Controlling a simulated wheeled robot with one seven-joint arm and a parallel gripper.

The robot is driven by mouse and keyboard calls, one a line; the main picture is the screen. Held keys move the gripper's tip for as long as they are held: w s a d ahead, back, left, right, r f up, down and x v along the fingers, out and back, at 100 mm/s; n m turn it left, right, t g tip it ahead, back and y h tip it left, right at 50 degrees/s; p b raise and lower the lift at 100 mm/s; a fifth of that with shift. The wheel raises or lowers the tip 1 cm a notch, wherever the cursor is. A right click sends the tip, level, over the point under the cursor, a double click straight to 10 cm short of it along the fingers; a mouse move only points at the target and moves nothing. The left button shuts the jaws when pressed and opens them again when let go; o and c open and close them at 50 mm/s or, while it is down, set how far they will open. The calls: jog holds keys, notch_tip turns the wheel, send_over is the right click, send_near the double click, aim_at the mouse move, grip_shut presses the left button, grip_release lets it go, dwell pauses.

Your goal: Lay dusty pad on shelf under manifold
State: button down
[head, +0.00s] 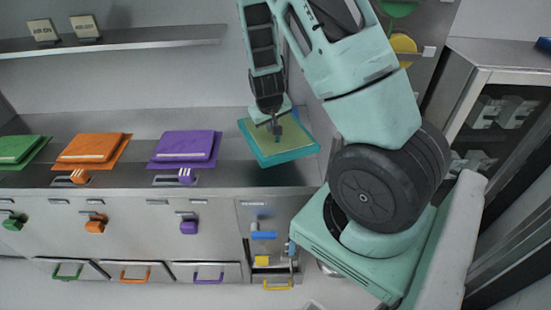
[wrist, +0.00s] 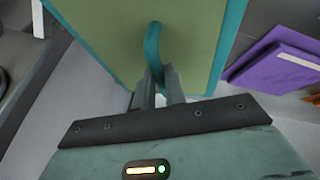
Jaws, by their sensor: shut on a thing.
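The dusty pad (head: 295,153) is a flat square with a teal border and a dull yellow-green face. It is held tilted above the right end of the steel counter. In the wrist view the pad (wrist: 100,35) fills the upper middle, with a curved teal handle (wrist: 152,45) on its face. My gripper (head: 276,126) is shut on this handle; its fingers also show in the wrist view (wrist: 158,85). An open bay (head: 263,248) below the counter holds blue and yellow parts. I cannot tell whether these are the manifold and its shelf.
Purple (head: 186,146), orange (head: 90,149) and green (head: 20,149) pads or lids lie along the counter (head: 225,176). A wall shelf (head: 150,38) runs above it. Drawers with coloured handles are below. A glass-front cabinet (head: 500,75) stands at the right.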

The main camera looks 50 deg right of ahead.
aim_at(272, 146)
notch_tip(272, 146, down, 9)
jog(key=shift+r+p, duration=0.1)
jog(key=shift+p, duration=1)
jog(key=c, duration=1.5)
grip_release()
jog(key=shift+o, duration=0.2)
